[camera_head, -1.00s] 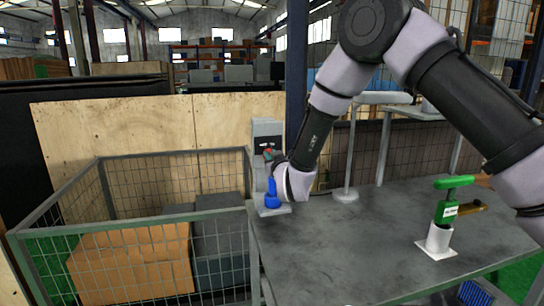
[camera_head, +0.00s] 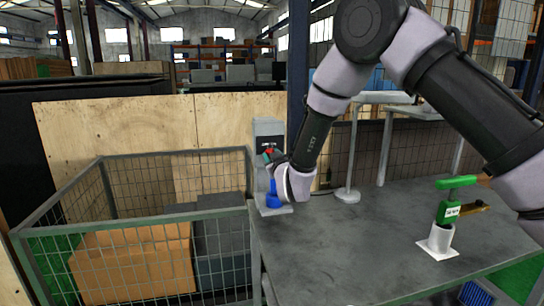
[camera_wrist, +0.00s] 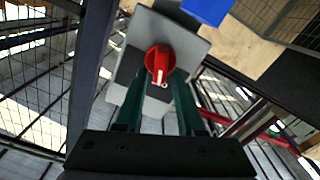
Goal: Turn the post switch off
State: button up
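The post switch is a grey box (camera_head: 268,130) on a grey post at the table's back left corner, in front of a plywood panel. Its red knob (camera_wrist: 158,58) shows near the middle of the wrist view, with a pale-tipped lever pointing towards my gripper. My gripper (camera_wrist: 160,82) has its two dark green fingers apart, one on each side of the knob. I cannot tell whether they touch it. In the head view my gripper (camera_head: 271,159) is at the front of the switch and partly hides the knob.
A blue object (camera_head: 272,194) stands at the post's foot, below my gripper. A wire-mesh crate (camera_head: 150,213) with boxes is at the left. A green-handled tool in a white holder (camera_head: 437,240) stands at the table's right. The table's middle (camera_head: 340,235) is clear.

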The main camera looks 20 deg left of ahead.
dwell(0.3)
jog(key=v, duration=1)
jog(key=shift+s+d, duration=0.2)
jog(key=shift+s, duration=0.15)
